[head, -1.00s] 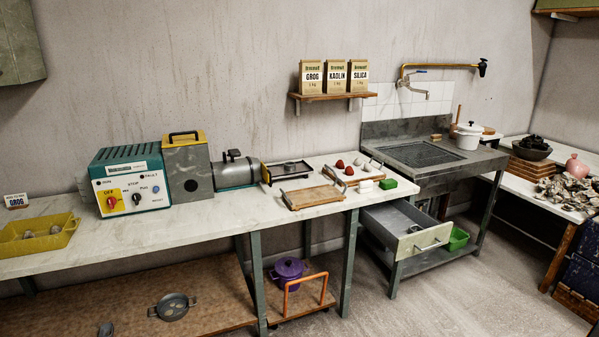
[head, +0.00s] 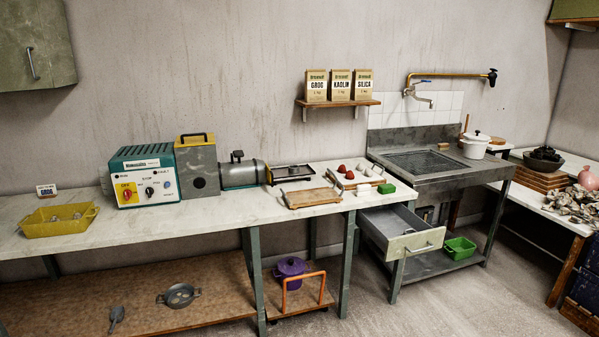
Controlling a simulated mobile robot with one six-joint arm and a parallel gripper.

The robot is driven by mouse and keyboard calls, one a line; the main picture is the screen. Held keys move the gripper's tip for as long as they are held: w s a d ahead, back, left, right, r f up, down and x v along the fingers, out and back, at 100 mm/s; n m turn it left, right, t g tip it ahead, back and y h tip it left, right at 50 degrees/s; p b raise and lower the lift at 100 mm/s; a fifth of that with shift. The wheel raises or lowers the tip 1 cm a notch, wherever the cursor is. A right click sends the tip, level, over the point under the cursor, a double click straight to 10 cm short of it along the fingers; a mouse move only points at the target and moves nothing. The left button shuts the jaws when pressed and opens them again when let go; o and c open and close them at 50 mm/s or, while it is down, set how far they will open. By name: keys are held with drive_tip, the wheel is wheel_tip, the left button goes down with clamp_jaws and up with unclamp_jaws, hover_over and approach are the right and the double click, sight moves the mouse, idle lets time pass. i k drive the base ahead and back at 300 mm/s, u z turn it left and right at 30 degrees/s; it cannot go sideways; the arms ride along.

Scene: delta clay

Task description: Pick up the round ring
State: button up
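I cannot make out a round ring for certain. Small greyish pieces lie in the yellow tray (head: 35,228) at the left end of the bench, too small to identify. A round grey two-handled pan (head: 163,298) with pale round shapes in it sits on the lower shelf. Small red and white lumps (head: 343,168) lie on a tray towards the bench's right end; their details are too small to tell. My gripper is not in view.
A teal control box (head: 146,176) and grey machine stand on the bench (head: 225,210). An open drawer (head: 410,244) juts out under the bench's right end, near the sink (head: 425,162). A purple pot (head: 290,267) sits low behind an orange bar. Floor shows at lower right.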

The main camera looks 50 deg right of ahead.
sight(294, 169)
drive_tip(key=z, duration=0.3)
drive_tip(key=i, duration=0.9)
drive_tip(key=z, duration=0.1)
